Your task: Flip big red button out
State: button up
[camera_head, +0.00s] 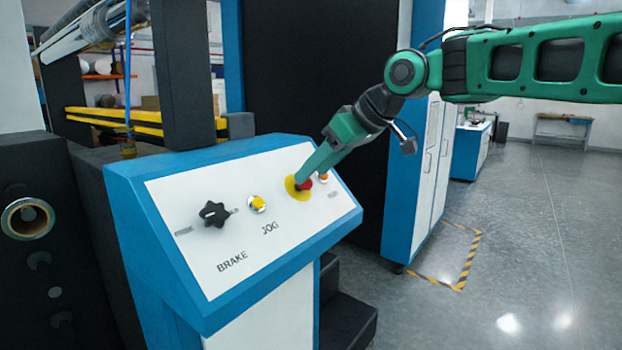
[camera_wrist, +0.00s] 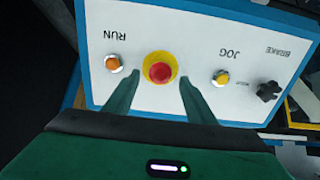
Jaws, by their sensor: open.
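The big red button (camera_wrist: 161,72) sits on a round yellow base on a white sloped control panel (camera_wrist: 200,30). In the head view the red button (camera_head: 305,184) and its yellow base (camera_head: 293,190) are partly hidden by my gripper (camera_head: 304,178). In the wrist view my gripper (camera_wrist: 158,76) is open, with one green finger on each side of the button's lower part. The fingertips are close to the yellow base; whether they touch it I cannot tell. Nothing is held.
On the panel are an orange RUN button (camera_wrist: 113,64), a yellow JOG button (camera_head: 257,203) and a black BRAKE knob (camera_head: 214,213). A blue cabinet (camera_head: 408,180) stands behind the panel. The floor at right is clear.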

aim_at(309, 183)
jog(key=shift+x, duration=1.55)
grip_shut()
jog(key=shift+s+d+r, duration=0.25)
jog(key=shift+d+r, duration=0.1)
jog(key=shift+r, duration=0.1)
grip_release()
jog(key=v, duration=1)
jog(key=shift+d+r, duration=0.25)
jog(key=shift+d, duration=0.05)
